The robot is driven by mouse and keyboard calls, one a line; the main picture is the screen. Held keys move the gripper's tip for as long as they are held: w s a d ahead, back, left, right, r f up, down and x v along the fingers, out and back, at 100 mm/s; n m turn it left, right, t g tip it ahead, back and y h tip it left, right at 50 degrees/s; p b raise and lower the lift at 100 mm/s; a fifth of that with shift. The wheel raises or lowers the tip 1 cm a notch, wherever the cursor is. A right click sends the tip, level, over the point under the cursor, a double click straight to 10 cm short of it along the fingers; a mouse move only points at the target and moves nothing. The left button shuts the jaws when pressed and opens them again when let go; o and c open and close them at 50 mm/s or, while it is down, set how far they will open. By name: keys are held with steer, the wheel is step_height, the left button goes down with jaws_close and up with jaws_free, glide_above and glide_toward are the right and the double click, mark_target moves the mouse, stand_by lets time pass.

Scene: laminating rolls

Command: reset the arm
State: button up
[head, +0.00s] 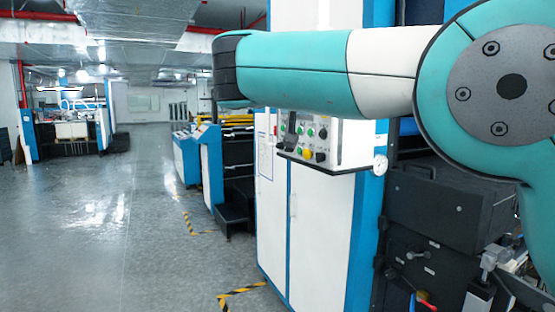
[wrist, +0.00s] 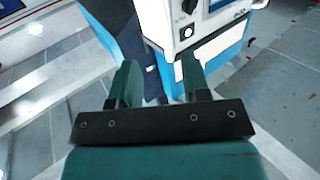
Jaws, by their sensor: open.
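My gripper (wrist: 158,82) shows in the wrist view, with its two dark green fingers apart and nothing between them. Beyond the fingers is a blue and white machine cabinet (wrist: 216,62) with a small dial or knob on its face. In the head view my teal and white arm stretches across the upper right. My gripper cannot be made out in the head view.
Dark machine parts (head: 430,210) are at the right. The grey floor (head: 110,220) at the left is open, with yellow-black tape (head: 240,292) near the cabinet.

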steer(key=s+d+f+n+g+y+b, duration=0.1)
steer(key=s+f+n+g+y, duration=0.3)
steer(key=f, duration=0.5)
steer(key=s+d+f+n+g+y+b, duration=0.1)
steer(key=s+d+f+n+y+b, duration=0.25)
steer(key=f, duration=0.55)
steer(key=s+a+f+n+g+y, duration=0.1)
steer(key=s+f+g, duration=0.4)
steer(key=s, duration=0.9)
steer(key=s+f+n+g+y, duration=0.4)
steer(key=s+f, duration=0.6)
steer(key=s, duration=0.5)
steer(key=shift+a+f+n+g+y, duration=0.35)
steer(key=shift+a+f+g+y, duration=0.1)
steer(key=shift+g, duration=0.15)
